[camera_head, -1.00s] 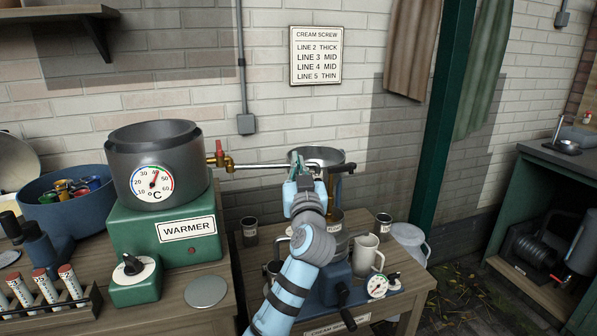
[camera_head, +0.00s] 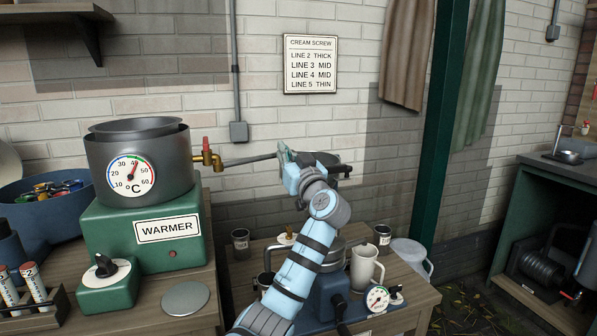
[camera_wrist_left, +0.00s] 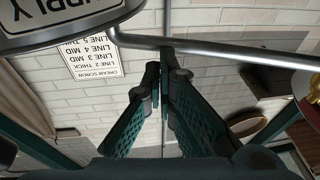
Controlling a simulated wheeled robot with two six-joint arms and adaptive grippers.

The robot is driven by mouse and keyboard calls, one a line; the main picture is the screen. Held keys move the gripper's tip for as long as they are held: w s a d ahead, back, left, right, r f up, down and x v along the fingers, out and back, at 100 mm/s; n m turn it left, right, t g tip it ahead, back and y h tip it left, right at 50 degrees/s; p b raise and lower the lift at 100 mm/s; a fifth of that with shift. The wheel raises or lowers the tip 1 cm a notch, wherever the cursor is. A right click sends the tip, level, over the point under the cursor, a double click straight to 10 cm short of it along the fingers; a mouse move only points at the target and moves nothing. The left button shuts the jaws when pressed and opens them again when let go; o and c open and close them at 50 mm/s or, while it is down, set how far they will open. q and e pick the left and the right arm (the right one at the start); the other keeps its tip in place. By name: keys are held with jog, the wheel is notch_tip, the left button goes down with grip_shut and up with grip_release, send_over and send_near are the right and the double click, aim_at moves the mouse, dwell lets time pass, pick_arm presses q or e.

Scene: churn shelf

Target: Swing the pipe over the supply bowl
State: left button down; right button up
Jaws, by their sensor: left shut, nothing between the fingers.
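The grey pipe (camera_head: 250,159) runs right from the brass tap (camera_head: 206,157) on the warmer. Its far end is hidden by my left gripper (camera_head: 284,152) in the head view.
The green warmer (camera_head: 142,240) carries a pot with a dial at left. On the right table are a white jug (camera_head: 366,266), a small dark cup (camera_head: 240,240) and a blue machine with a gauge (camera_head: 377,298). A green post (camera_head: 437,130) stands right of the table.

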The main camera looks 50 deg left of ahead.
pick_arm(q)
jog(key=shift+w+a, duration=0.1)
jog(key=shift+w, duration=0.05)
pick_arm(e)
jog(key=shift+w+a+f, duration=0.1)
jog(key=shift+w, duration=0.25)
pick_arm(q)
jog(key=shift+w, duration=0.2)
jog(key=s+d+p, duration=0.1)
jog(key=d, duration=1.2)
jog(key=shift+s+f+p, duration=0.15)
jog(key=shift+s+p, duration=0.1)
jog(key=shift+p, duration=0.15)
pick_arm(e)
jog(key=s, duration=0.2)
jog(key=s+d+r, duration=0.1)
jog(key=shift+s+g, duration=0.25)
jog(key=shift+g, duration=0.05)
